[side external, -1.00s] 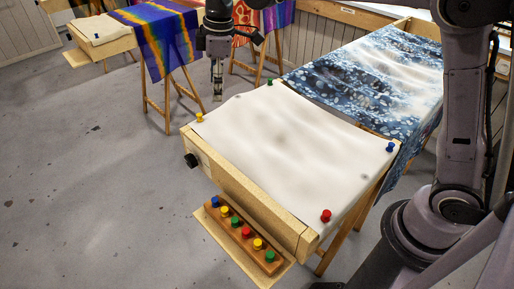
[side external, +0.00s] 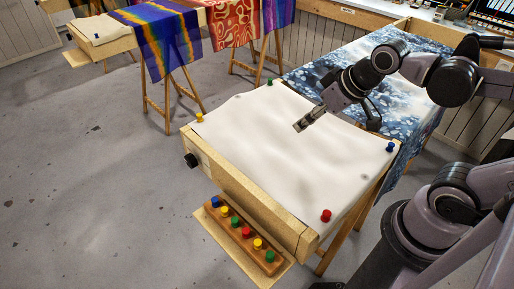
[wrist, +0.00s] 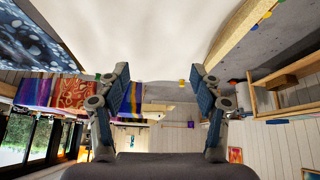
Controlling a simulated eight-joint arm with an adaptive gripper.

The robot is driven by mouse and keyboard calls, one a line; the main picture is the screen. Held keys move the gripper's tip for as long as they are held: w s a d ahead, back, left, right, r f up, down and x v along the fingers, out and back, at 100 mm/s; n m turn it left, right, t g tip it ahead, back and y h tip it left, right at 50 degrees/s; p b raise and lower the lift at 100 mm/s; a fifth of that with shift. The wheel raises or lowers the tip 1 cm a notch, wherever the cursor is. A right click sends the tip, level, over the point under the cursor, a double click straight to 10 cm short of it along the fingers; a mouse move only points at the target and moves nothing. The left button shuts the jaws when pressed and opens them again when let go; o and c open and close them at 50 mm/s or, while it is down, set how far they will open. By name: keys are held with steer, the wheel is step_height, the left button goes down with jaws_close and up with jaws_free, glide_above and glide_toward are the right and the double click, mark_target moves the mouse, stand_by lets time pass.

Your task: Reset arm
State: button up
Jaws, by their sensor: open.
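My gripper (side external: 302,127) is in the air above the far right part of the white cloth (side external: 280,150) in the side external view. It holds nothing. In the wrist view its two blue-padded fingers (wrist: 160,76) stand wide apart with nothing between them, and the cloth (wrist: 155,35) fills the upper middle. The cloth lies over a wooden frame (side external: 245,195). Pins stand at its edges: yellow (side external: 200,118), green (side external: 270,83), blue (side external: 390,148) and red (side external: 326,215).
A wooden rack (side external: 240,233) with several coloured pins sits at the frame's near side. A black knob (side external: 191,160) sticks out at the left. A blue patterned cloth (side external: 345,75) lies behind. A rainbow cloth (side external: 165,40) hangs at the back. The floor at left is clear.

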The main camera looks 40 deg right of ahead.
steer(key=shift+s+d+f, duration=0.15)
steer(key=shift+s+f, duration=0.35)
steer(key=shift+o, duration=1.3)
steer(key=shift+s+d+f+m, duration=0.1)
steer(key=shift+s+f+m, duration=0.1)
steer(key=shift+m, duration=0.1)
steer(key=o, duration=0.5)
steer(key=shift+a, duration=0.25)
steer(key=s+a+r+n+g, duration=0.2)
steer(key=s+a+n, duration=0.1)
steer(key=a+n, duration=0.4)
steer(key=s+a+r+n+g, duration=0.25)
steer(key=a+n, duration=0.25)
steer(key=a, duration=0.3)
steer(key=s+a+r+n+g, duration=0.1)
steer(key=s+a+n+g, duration=0.1)
steer(key=s+a+n, duration=0.35)
steer(key=a+f, duration=0.1)
steer(key=f, duration=0.2)
steer(key=w+f, duration=0.1)
steer(key=f, duration=0.2)
steer(key=w+a+f, duration=0.1)
steer(key=f, duration=0.2)
steer(key=shift+a+f, duration=0.25)
steer(key=shift+a, duration=0.05)
